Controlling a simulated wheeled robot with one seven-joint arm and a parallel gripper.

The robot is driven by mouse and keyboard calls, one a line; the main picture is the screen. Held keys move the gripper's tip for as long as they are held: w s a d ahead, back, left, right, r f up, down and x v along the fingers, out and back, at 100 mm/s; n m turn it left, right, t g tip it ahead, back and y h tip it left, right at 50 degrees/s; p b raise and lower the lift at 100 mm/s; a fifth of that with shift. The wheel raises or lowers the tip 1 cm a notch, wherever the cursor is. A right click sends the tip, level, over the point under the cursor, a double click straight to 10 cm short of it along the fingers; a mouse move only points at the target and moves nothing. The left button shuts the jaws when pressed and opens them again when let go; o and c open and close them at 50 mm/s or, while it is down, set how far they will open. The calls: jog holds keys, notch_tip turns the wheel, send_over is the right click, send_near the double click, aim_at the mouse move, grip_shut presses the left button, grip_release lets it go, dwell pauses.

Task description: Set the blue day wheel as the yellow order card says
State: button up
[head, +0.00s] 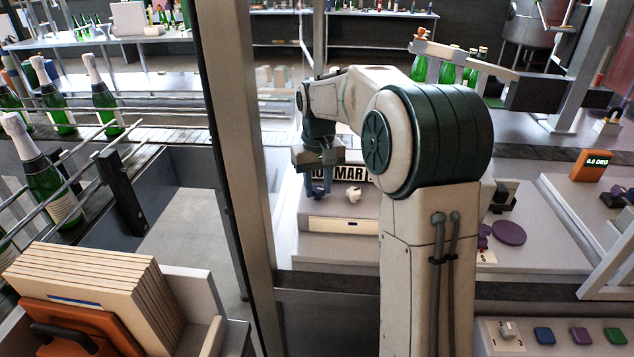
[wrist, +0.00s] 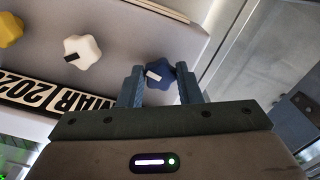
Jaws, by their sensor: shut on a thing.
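The blue day wheel (wrist: 159,74) is a lobed knob with a white mark, on a pale sloped panel in the wrist view. My gripper (wrist: 161,84) has one finger on each side of it and is shut on it. In the head view my gripper (head: 320,187) reaches down to the left end of the date panel, and the fingers hide the blue wheel. A white wheel (wrist: 83,48) and a yellow wheel (wrist: 10,28) sit beside it. The date strip (wrist: 60,98) is partly hidden; "MAR" and "202" are readable. I cannot make out a yellow order card.
A grey post (head: 235,150) stands left of my arm. Green bottles (head: 50,190) stand along a railed conveyor at the left. An orange readout (head: 591,166) shows "0.0 DEG" at the right. Coloured buttons (head: 580,336) lie at the front right.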

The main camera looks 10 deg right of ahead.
aim_at(318, 189)
dwell(0.3)
jog(key=o, duration=1)
notch_tip(318, 189, up, 14)
jog(key=shift+f, duration=0.1)
jog(key=s+f+t, duration=0.1)
jog(key=s+f, duration=0.3)
jog(key=s, duration=0.5)
jog(key=s+f+t, duration=0.1)
jog(key=s+f, duration=0.4)
jog(key=s, duration=0.4)
jog(key=s+f+m+t, duration=0.1)
jog(key=s+f, duration=0.3)
jog(key=s, duration=0.6)
jog(key=shift+s+f, duration=0.1)
jog(key=shift+f, duration=0.2)
